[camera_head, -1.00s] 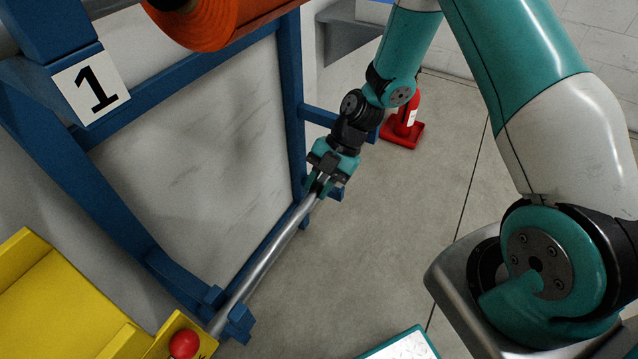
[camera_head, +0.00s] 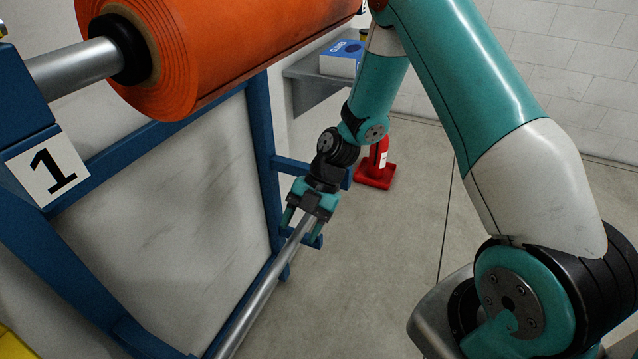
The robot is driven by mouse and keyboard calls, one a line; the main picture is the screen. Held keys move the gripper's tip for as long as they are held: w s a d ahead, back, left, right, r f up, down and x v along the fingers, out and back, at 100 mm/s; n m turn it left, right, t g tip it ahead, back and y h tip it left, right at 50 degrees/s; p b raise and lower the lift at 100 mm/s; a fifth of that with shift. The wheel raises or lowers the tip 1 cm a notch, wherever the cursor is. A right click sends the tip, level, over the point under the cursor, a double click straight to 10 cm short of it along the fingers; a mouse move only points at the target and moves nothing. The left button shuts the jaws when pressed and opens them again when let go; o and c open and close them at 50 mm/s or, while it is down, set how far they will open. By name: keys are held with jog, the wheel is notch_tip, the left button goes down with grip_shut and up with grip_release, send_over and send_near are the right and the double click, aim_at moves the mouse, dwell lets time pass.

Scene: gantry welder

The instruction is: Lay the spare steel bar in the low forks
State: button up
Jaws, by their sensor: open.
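The steel bar (camera_head: 262,297) is a long grey rod at the lower left. Whether the fingers touch the bar cannot be told.
A large orange roll (camera_head: 235,40) on a thick shaft (camera_head: 75,68) hangs above, on the blue frame (camera_head: 262,150) with a "1" sign (camera_head: 48,176). A grey shelf (camera_head: 312,75) holds a blue box (camera_head: 342,58). Floor at right is clear.

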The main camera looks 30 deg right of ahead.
jog(key=v, duration=1.5)
jog(key=s+r+m+t+h, duration=0.2)
jog(key=s+m+h, duration=0.25)
jog(key=m, duration=0.85)
jog(key=s+r+m+t+h, duration=0.3)
jog(key=s+m, duration=0.3)
jog(key=m, duration=0.7)
jog(key=s+a+r+n+g+y+p, duration=0.1)
jog(key=s+a+r+n+y+p, duration=0.1)
jog(key=s+a+r, duration=0.3)
jog(key=s+a+r+n+g+y+p, duration=0.2)
jog(key=s+a+r+n+p, duration=0.3)
jog(key=a+r, duration=0.5)
jog(key=shift+s+r+p, duration=0.2)
jog(key=shift+s+p, duration=0.1)
jog(key=shift+s, duration=0.2)
jog(key=shift+a+y, duration=0.1)
jog(key=shift+y, duration=0.15)
